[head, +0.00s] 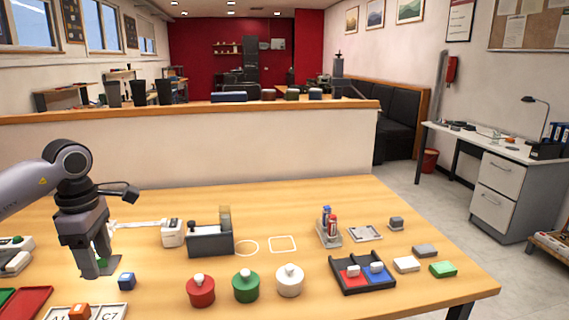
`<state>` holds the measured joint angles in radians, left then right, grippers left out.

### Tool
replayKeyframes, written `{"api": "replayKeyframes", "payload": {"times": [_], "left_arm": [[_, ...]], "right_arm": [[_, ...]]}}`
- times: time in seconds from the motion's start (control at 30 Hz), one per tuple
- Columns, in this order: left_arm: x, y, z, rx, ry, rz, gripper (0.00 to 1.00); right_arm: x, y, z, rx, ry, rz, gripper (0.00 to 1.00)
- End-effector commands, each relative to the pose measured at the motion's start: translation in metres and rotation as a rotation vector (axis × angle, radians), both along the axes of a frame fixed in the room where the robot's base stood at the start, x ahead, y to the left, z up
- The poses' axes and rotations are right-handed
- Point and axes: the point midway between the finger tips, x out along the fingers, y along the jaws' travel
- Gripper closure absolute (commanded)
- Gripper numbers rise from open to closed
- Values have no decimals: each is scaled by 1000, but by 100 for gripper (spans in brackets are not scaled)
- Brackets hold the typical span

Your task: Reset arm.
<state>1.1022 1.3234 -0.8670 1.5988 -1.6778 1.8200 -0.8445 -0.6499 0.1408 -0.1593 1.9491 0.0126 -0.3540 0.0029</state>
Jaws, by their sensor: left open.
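My left arm comes in from the left, and its gripper (98,268) points down over the left part of the wooden table (290,215). The gripper is open, and I see nothing held in it. My right gripper is not in view.
Red (201,292), green (246,287) and white (290,281) knobbed pots stand along the front. A dark grey device (210,241) stands behind them. A black tray (362,286) is at right. A card (62,313) with an orange block (80,312) lies front left.

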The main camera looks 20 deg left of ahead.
Motion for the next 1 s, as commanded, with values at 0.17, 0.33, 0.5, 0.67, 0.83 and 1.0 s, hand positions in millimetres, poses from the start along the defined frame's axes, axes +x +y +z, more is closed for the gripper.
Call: {"api": "replayKeyframes", "payload": {"times": [0.17,0.33,0.5,0.67,0.83,1.0], "left_arm": [[23,-81,-43,-239,-35,-51,45],[29,-183,-77,-584,-39,-18,45],[23,-283,-88,-1007,23,156,45],[18,-345,-80,-1389,144,455,45],[24,-367,-78,-1721,327,903,45],[30,-355,-104,-1934,534,1447,45]], "right_arm": [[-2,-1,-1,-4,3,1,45],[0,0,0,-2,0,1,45],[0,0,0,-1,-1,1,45],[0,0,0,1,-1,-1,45],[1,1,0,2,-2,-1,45],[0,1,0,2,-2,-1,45]]}}
